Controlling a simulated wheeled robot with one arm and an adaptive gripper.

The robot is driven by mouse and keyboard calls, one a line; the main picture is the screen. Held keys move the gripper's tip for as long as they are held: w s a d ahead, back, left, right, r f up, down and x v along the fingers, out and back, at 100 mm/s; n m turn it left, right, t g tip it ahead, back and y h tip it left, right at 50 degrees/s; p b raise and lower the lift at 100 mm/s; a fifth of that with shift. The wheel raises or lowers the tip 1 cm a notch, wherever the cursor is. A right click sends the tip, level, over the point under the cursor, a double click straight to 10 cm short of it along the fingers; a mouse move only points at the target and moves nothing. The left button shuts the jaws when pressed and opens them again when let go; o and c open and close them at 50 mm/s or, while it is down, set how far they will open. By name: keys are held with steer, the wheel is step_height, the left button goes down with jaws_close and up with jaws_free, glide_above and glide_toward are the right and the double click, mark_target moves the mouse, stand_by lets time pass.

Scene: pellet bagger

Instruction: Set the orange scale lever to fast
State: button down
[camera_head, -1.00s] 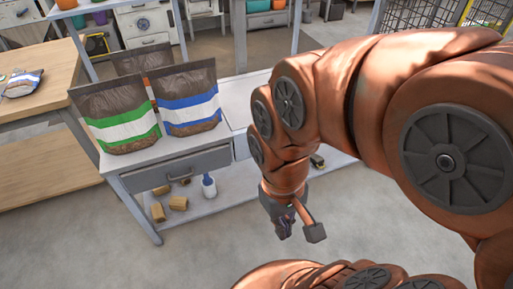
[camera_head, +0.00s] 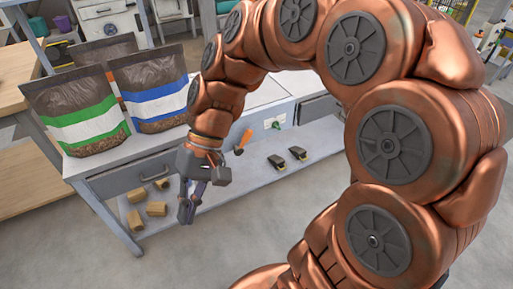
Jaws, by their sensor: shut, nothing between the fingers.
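The orange lever (camera_head: 243,139) shows on the front of the white bench unit, just right of my gripper's wrist. It slants up to the right; its setting cannot be read at this size. My gripper (camera_head: 187,212) points down in front of the bench, with its fingers shut and empty. It is left of and lower in the picture than the lever, apart from it. My arm arches over from the right and covers part of the bench top.
A green-banded bag (camera_head: 85,122) and a blue-banded bag (camera_head: 150,92) stand on the bench, above a grey drawer (camera_head: 135,177). Wooden blocks (camera_head: 156,209) and two black tools (camera_head: 277,162) lie on the lower shelf. Open floor lies in front.

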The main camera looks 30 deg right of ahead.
steer(key=w+f+m+t+y+b, duration=0.15)
steer(key=w+y+b, duration=0.25)
steer(key=w, duration=0.4)
steer(key=w+f+m+g+y+b, duration=0.1)
steer(key=w+f+y+b, duration=0.25)
steer(key=w, duration=0.35)
steer(key=m+t+y+b, duration=0.4)
steer(key=m+t+b, duration=0.5)
steer(key=t+b, duration=0.65)
glide_above(244, 138)
steer(key=s+a, duration=0.3)
steer(key=s, duration=0.2)
step_height(244, 138, down, 20)
steer(key=s+d+f+m+t+h+b, duration=0.1)
steer(key=s+d+f+t+h+b, duration=0.1)
steer(key=d+f, duration=0.4)
steer(key=s+d+f+m+t+h+b, duration=0.2)
steer(key=d+f, duration=0.5)
steer(key=d, duration=0.4)
steer(key=shift+s+f+t+h+b, duration=0.25)
steer(key=shift+t+h+b, duration=0.4)
steer(key=shift+t, duration=0.25)
steer(key=shift+r, duration=0.1)
